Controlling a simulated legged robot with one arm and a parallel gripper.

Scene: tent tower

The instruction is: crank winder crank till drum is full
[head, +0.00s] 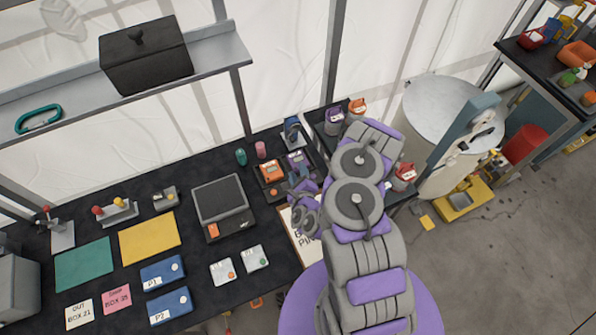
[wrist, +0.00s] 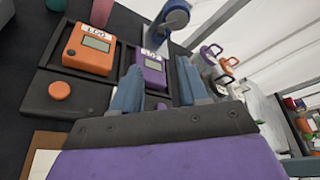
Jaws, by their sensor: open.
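A blue device with a round end (head: 291,130) stands at the back edge of the black table; it may be the winder, but I cannot make out a crank or how full a drum is. In the wrist view, the blue device (wrist: 173,18) rises beyond my fingers. My gripper (wrist: 159,66) is open, with its two blue-grey fingers spread and nothing between them. A purple meter (wrist: 153,74) shows past the gap between the fingers. In the head view, my gripper (head: 301,184) hangs over the table in front of the meters, partly hidden by my arm.
An orange meter (wrist: 91,48) sits in a dark tray left of the fingers, with an orange knob (wrist: 60,91) nearby. Lidded cups (head: 334,118) stand right of the blue device. A scale (head: 222,199) and cards lie left. A large pale tank (head: 440,170) stands right.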

